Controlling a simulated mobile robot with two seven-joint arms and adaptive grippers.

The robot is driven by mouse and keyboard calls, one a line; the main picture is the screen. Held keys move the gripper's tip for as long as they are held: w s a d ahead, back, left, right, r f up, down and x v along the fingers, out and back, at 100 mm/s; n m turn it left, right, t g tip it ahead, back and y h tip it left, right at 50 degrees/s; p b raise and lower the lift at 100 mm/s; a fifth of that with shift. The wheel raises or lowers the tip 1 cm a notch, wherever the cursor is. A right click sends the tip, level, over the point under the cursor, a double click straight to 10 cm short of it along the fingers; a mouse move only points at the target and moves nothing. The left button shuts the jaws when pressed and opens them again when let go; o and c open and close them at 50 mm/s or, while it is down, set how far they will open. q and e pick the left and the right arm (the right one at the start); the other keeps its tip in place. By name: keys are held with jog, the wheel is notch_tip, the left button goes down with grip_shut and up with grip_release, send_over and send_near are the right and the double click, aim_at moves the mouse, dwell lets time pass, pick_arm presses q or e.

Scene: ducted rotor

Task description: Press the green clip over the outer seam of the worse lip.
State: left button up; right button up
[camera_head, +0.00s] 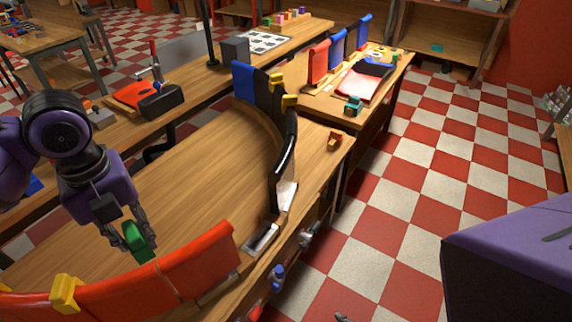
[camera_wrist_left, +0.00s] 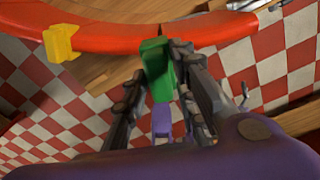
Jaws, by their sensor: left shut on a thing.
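My left gripper (camera_head: 136,238) is shut on the green clip (camera_head: 139,246) and holds it close to the red curved lip (camera_head: 205,262) at the front of the bench. In the left wrist view the green clip (camera_wrist_left: 157,66) sits between the two fingers and overlaps the edge of the red lip (camera_wrist_left: 112,38), near a thin seam. I cannot tell whether clip and lip touch. A yellow clip (camera_head: 66,293) sits over the red lip further left; it also shows in the left wrist view (camera_wrist_left: 61,42). My right gripper is not in view.
A black and blue curved lip (camera_head: 281,150) with yellow clips (camera_head: 277,80) rises along the bench's far right side. The wooden bench top (camera_head: 200,165) between the lips is clear. A side table (camera_head: 330,108) holds red and blue panels. Checkered floor lies right.

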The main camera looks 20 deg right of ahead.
aim_at(139, 242)
pick_arm(q)
jog(key=shift+d+r+m, duration=0.1)
jog(key=shift+m, duration=0.6)
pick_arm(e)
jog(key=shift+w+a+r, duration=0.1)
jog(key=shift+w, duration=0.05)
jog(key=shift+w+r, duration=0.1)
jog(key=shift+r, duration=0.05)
pick_arm(q)
jog(key=shift+f, duration=1.8)
jog(key=shift+f+b, duration=0.7)
jog(key=shift+f, duration=2.2)
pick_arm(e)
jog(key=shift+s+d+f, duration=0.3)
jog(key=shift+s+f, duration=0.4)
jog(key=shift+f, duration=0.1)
pick_arm(q)
jog(key=shift+f, duration=0.3)
